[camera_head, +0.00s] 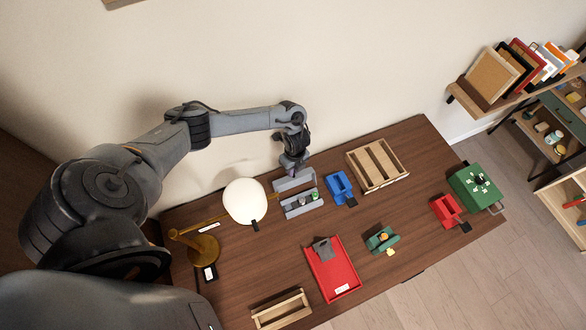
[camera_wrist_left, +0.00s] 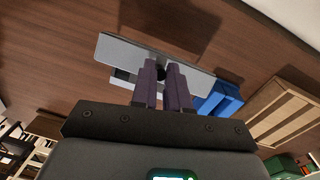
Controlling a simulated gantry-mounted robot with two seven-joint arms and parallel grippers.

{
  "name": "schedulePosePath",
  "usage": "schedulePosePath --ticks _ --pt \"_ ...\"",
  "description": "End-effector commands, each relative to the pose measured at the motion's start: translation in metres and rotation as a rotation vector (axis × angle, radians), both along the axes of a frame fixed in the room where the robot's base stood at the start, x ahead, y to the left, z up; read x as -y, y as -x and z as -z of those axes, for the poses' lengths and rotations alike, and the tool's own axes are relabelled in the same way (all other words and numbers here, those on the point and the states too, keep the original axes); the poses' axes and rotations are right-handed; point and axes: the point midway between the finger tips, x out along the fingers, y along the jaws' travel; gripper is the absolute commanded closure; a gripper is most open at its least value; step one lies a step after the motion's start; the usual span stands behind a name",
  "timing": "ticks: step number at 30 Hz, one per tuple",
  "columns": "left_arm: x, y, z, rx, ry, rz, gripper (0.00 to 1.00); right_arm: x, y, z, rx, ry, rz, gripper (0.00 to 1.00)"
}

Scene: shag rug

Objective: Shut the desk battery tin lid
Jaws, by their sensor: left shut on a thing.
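The grey battery tin (camera_head: 302,208) stands at the back of the desk, right of the lamp. Its lid (camera_head: 294,181) is up, tilted open along the tin's back side. A green thing and other small things show inside the tin. My left gripper (camera_head: 292,172) reaches down from above at the lid's edge. In the left wrist view the dark fingers (camera_wrist_left: 165,72) are close together and shut on the grey lid (camera_wrist_left: 120,48), which spreads out to both sides. The lid hides most of the tin there. My right gripper is not in view.
A white globe lamp (camera_head: 245,201) stands close on the left. A blue open holder (camera_head: 337,186) sits close on the right, with a wooden divided tray (camera_head: 377,163) beyond. A red tray (camera_head: 332,270) lies in front. Bare desk lies between the tin and the red tray.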

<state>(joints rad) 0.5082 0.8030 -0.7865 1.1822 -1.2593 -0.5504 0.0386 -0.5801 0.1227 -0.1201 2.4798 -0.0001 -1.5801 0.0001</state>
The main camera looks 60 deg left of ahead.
Motion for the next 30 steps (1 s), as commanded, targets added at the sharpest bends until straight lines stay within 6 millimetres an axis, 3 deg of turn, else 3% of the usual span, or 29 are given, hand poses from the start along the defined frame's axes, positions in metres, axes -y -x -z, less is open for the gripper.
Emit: schedulePosePath --ticks 14,30 --pt "0.004 0.001 -0.004 0.004 -0.026 0.003 1.00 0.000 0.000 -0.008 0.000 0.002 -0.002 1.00" --pt "0.047 0.008 -0.015 0.060 -0.364 0.003 1.00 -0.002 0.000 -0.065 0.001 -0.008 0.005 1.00"
